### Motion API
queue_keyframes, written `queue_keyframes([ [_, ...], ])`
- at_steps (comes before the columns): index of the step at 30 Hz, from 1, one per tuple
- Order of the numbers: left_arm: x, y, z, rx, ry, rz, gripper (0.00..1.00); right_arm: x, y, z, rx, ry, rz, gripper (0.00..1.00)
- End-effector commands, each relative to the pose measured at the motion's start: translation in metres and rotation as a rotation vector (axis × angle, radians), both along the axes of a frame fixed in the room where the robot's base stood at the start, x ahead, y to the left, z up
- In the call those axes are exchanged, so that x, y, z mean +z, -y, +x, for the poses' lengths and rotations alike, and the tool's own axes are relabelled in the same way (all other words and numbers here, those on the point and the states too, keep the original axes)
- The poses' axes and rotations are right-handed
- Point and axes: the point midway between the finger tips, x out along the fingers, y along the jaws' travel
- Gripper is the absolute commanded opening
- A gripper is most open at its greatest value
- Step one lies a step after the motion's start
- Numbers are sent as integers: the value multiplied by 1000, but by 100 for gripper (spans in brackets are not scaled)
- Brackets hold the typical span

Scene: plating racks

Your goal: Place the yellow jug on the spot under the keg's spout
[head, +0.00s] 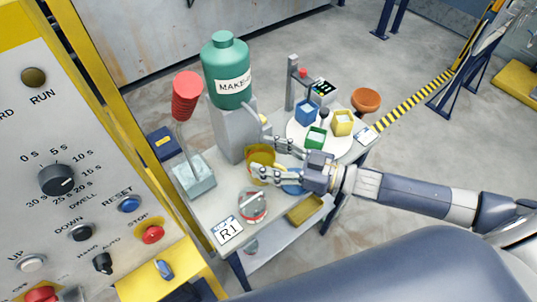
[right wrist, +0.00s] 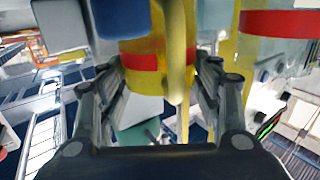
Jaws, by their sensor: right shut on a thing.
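The yellow jug (head: 261,156) is upright on or just above the light table, in front of the keg's grey stand (head: 231,128). My right gripper (head: 268,161) is shut on it, one finger on each side. In the right wrist view the jug (right wrist: 145,45) shows a red band and sits between the fingers (right wrist: 160,85). The green keg (head: 226,70), labelled "MAKE-UP", stands on the grey stand. Its pale spout (head: 262,118) is above and close to the jug. The spot under the spout is hidden by jug and gripper. My left gripper is not in view.
A round white stand (head: 297,134) holds a blue jug (head: 306,112), a green one (head: 316,138) and another yellow container (head: 342,122). A blue disc (head: 293,190) is partly under my gripper.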

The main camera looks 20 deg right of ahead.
Motion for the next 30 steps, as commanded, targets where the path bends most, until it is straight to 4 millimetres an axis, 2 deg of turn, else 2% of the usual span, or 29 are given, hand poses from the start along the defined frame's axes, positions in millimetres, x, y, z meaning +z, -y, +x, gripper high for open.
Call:
queue_keyframes([
  [9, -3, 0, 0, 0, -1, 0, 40, -4, 0, 0, 0, 0, 0, 35],
  [10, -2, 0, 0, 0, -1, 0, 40, -3, 0, 0, 0, 0, 0, 64],
  [12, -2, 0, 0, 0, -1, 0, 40, -3, 0, 0, 0, -1, -1, 80],
  [25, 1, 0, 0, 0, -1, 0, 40, 2, 0, 0, 0, 0, 0, 80],
  [30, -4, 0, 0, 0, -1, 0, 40, -3, 13, -10, -2, -5, -4, 80],
])
